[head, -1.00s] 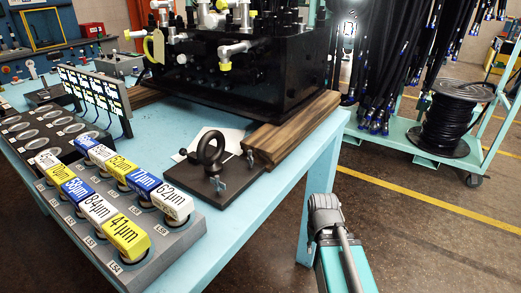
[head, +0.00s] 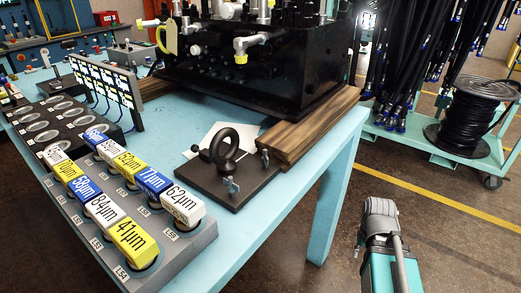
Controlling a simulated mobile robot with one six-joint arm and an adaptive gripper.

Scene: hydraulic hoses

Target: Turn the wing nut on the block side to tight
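A black plate with an upright dark ring (head: 224,149) lies on the light-blue table. A small grey wing nut (head: 265,157) stands on the plate's far right side, closest to the wooden beam and the black block (head: 255,70). A second grey wing nut (head: 230,187) is at the plate's near edge. A small dark knob (head: 195,149) is at its left. How tight either nut is cannot be told. Part of my arm shows at the lower right, off the table edge; my gripper's fingers are not visible.
A grey rack of labelled yellow, white and blue blocks (head: 135,240) stands left of the plate. A wooden beam (head: 302,130) lies under the block. A hose trolley with a black cable reel (head: 468,115) is at the right. Floor beside the table (head: 270,240) is clear.

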